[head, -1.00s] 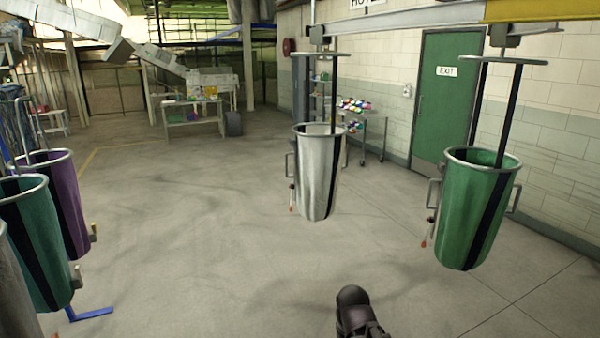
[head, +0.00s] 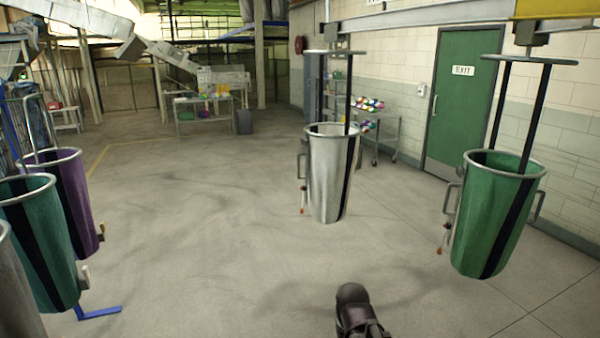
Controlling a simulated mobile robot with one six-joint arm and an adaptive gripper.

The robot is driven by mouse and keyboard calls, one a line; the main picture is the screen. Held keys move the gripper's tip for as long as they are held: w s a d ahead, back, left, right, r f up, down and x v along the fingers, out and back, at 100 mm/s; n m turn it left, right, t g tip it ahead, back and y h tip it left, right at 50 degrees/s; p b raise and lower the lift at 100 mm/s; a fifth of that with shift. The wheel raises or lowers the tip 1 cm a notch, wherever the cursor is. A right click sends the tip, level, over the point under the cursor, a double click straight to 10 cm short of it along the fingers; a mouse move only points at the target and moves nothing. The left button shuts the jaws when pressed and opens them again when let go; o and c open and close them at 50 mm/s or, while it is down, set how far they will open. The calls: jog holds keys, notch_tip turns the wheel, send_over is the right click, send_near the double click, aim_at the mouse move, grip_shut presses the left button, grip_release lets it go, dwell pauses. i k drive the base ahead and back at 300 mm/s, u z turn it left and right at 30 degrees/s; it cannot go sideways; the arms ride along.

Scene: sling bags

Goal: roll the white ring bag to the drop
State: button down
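The white ring bag (head: 325,180) hangs from the overhead rail (head: 420,20) right of the picture's middle, clear of the floor. It is a pale tapered bag with a grey metal rim, a dark stripe on its right side and a side handle (head: 302,166). A small red-tipped pull (head: 302,210) hangs at its lower left. Part of my arm, dark and rounded, shows at the bottom middle, well in front of the bag and apart from it. I cannot make out my gripper's fingers.
A green bag (head: 490,225) hangs from the rail at the right. Purple (head: 76,200) and teal (head: 40,250) bags hang at the left. A blue foot (head: 98,312) lies on the floor there. A shelf cart (head: 385,130) and green exit door (head: 463,100) stand behind. The middle floor is clear.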

aim_at(331, 152)
jog(key=u, duration=0.05)
jog(key=i, duration=0.95)
jog(key=u, duration=0.35)
jog(key=i, duration=0.75)
jog(key=u, duration=0.4)
jog(key=i, duration=1.55)
jog(key=z, duration=0.5)
jog(key=i, duration=0.6)
jog(key=z, duration=0.35)
